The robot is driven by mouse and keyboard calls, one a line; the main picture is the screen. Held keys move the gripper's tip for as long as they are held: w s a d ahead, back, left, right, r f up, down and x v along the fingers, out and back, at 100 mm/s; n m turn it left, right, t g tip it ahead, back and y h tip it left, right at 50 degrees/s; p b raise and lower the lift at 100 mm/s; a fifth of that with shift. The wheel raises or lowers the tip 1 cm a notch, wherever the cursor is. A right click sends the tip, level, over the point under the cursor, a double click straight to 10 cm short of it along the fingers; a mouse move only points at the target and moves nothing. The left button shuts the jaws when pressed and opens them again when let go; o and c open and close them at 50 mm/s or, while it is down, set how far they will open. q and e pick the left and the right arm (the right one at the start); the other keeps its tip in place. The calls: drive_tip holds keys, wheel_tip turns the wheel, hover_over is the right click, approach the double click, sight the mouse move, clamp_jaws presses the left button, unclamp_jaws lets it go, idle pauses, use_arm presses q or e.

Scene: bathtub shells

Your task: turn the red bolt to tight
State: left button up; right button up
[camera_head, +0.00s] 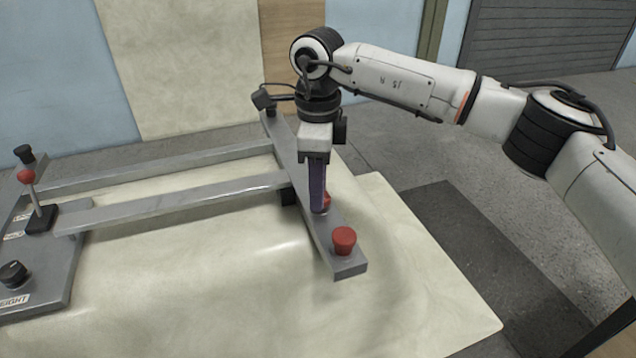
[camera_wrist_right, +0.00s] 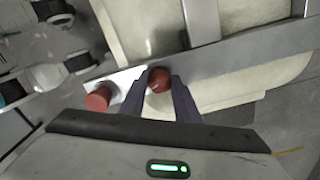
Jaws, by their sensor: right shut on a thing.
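My right gripper (camera_head: 318,205) points straight down over the grey metal crossbar (camera_head: 315,228). Its purple fingers are shut on a red bolt (camera_head: 326,201) on the bar, partly hidden behind them in the head view. In the right wrist view the rounded head of this red bolt (camera_wrist_right: 159,78) shows between the two fingertips (camera_wrist_right: 158,88). A second red knob-like piece (camera_head: 344,240) stands apart on the near end of the bar; it also shows left of the fingers in the right wrist view (camera_wrist_right: 98,98). Whether the bolt is tight cannot be seen. My left gripper is out of view.
Two grey rails (camera_head: 180,200) run left from the crossbar to a plate (camera_head: 50,290) with a black knob (camera_head: 13,273) and a red-balled lever (camera_head: 27,176). A pale shell (camera_head: 220,300) lies beneath. A dark floor mat (camera_head: 480,260) is at right.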

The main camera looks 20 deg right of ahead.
drive_tip(key=shift+w+m+p, duration=0.1)
drive_tip(key=shift+m+p, duration=0.2)
drive_tip(key=shift+m, duration=1.6)
drive_tip(key=o, duration=1)
drive_tip(key=shift+o, duration=0.2)
drive_tip(key=shift+r, duration=0.1)
wheel_tip(320, 180, up, 10)
drive_tip(key=shift+r, duration=0.1)
